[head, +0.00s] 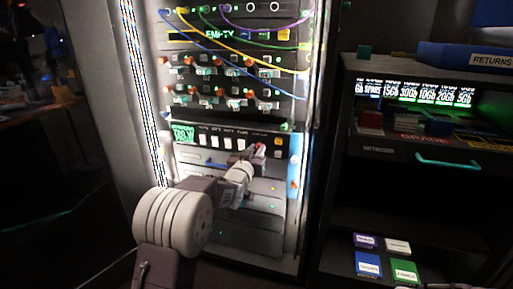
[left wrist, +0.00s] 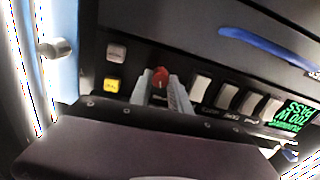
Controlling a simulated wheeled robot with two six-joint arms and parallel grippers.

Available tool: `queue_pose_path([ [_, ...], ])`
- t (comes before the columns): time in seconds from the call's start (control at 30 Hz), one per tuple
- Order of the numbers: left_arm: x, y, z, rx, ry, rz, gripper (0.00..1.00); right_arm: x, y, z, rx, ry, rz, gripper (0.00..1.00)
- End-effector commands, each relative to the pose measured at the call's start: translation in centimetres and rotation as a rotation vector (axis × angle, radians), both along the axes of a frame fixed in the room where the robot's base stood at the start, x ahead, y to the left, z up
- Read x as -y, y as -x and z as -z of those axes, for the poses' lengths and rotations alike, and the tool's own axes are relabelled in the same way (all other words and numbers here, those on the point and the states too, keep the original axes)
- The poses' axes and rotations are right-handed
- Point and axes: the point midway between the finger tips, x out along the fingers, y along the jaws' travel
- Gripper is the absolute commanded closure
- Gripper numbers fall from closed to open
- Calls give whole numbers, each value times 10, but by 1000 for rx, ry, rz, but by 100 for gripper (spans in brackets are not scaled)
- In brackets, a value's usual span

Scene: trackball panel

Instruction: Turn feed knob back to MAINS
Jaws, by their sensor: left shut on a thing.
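The feed knob is a small red-topped knob (left wrist: 159,76) on a black panel of the rack; it also shows in the head view (head: 261,150). My left gripper (left wrist: 160,88) has its two pale fingers on either side of the knob and is shut on it. In the head view my left gripper (head: 250,157) reaches to the right part of the panel strip. The knob's pointer and the MAINS mark cannot be read. A small green screen (left wrist: 297,116) on the same panel shows "PASS". My right gripper is not in view.
Several white rocker switches (left wrist: 226,96) stand in a row beside the knob. A yellow-lit button (left wrist: 111,85) and a grey button (left wrist: 117,52) are on its other side. Coloured cables (head: 235,40) hang across the rack top. A dark shelf unit (head: 420,155) stands at right.

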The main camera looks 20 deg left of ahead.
Motion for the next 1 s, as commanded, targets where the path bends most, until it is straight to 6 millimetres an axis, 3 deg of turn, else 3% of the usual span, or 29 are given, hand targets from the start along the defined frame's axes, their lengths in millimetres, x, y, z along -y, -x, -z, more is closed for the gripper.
queue_pose_path([
  [0.4,0,0,0,-7,181,0,100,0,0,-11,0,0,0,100],
  [0.97,0,0,0,-7,210,0,100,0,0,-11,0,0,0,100],
  [1.0,0,0,0,-7,209,0,72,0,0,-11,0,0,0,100],
])
